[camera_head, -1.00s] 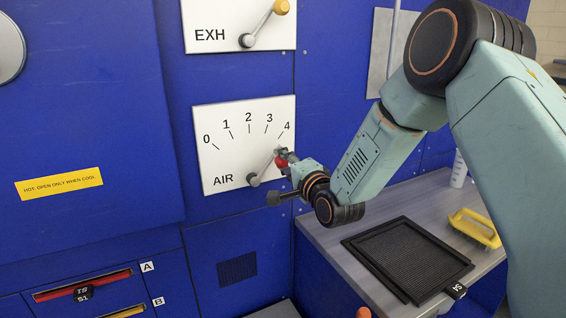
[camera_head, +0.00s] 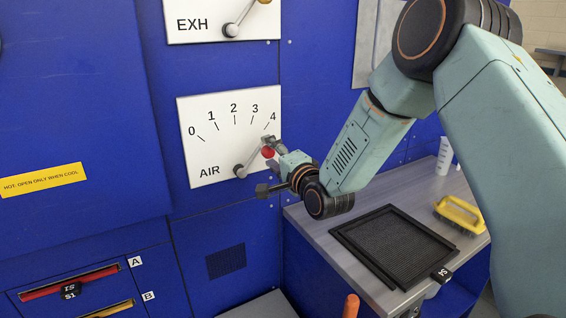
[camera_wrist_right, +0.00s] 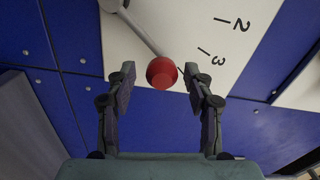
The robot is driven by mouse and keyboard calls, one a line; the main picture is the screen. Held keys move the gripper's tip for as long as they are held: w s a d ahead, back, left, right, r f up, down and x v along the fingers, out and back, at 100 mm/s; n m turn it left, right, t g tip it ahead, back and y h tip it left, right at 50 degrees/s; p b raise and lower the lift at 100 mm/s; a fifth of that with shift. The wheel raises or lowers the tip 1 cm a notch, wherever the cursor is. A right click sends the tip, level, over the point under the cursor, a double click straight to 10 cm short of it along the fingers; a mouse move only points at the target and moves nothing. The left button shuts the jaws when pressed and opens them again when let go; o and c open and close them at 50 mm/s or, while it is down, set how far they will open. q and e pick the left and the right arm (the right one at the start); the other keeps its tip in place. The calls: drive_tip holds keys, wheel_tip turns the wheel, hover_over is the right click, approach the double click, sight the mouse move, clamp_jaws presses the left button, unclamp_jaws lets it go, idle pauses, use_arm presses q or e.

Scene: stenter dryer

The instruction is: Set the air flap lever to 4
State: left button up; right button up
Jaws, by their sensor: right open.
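The AIR plate (camera_head: 205,150) is a white panel marked 0 to 4 on the blue machine. Its grey lever (camera_head: 250,158) pivots near the lower middle and points up right, close to the 4 mark. The lever's red knob (camera_head: 268,152) is at its tip. My right gripper (camera_head: 272,152) is at the knob and partly hides it in the head view. In the right wrist view the red knob (camera_wrist_right: 161,72) sits between the two open fingers (camera_wrist_right: 160,88), with a gap on each side. My left gripper is not in view.
The EXH plate (camera_head: 210,22) with its own lever is above. Drawers A and B are lower left.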

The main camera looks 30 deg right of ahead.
drive_tip(key=s, duration=1.1)
drive_tip(key=shift+d, duration=0.2)
drive_tip(key=s+a+f+n+g+b, duration=0.1)
drive_tip(key=s+a+f+n+g, duration=0.35)
drive_tip(key=f, duration=0.85)
drive_tip(key=s+a+f+n+g+b, duration=0.1)
drive_tip(key=s+f+n+g+b, duration=0.1)
drive_tip(key=s+f+n+g, duration=0.65)
drive_tip(key=s+a+f+n+g+b, duration=0.2)
drive_tip(key=s+f+g, duration=0.3)
drive_tip(key=s+f, duration=1.4)
drive_tip(key=s+b, duration=0.1)
drive_tip(key=s, duration=0.3)
drive_tip(key=shift+s+a+f+h, duration=0.25)
drive_tip(key=shift+f+h, duration=0.05)
drive_tip(key=shift+f, duration=0.1)
drive_tip(key=shift+w, duration=0.1)
